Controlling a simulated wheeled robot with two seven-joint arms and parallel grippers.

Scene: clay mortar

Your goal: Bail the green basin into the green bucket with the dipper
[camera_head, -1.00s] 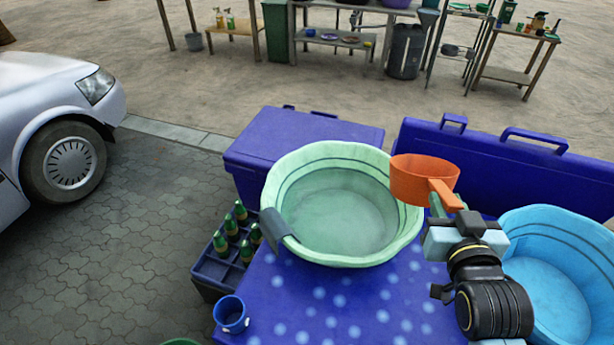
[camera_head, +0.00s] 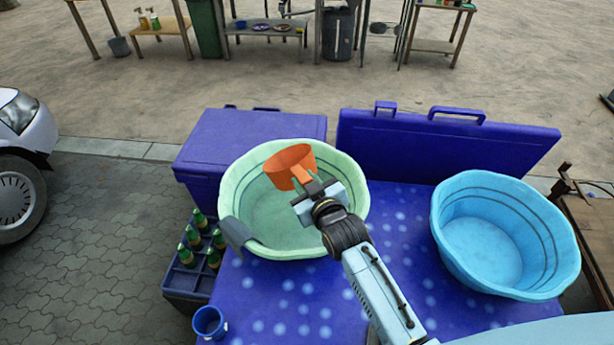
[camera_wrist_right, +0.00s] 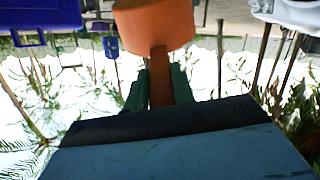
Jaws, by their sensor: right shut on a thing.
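The green basin (camera_head: 238,180) stands on the blue spotted table, with a grey cloth-like piece (camera_head: 235,232) over its left rim. The orange dipper (camera_head: 288,163) is over the basin's inside, slightly tilted. My right gripper (camera_head: 312,187) is shut on the dipper's handle. In the right wrist view the orange cup (camera_wrist_right: 155,25) is beyond the fingers, with its handle between them. I cannot tell whether the dipper touches the water or holds any. The green bucket is not seen in the current frames. My left gripper is not in view.
A light blue basin (camera_head: 450,215) stands on the table's right side. A small blue mug (camera_head: 209,322) and a crate of green bottles (camera_head: 185,280) are at the left. A blue cooler box (camera_head: 250,135) and an upright blue lid (camera_head: 440,150) stand behind.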

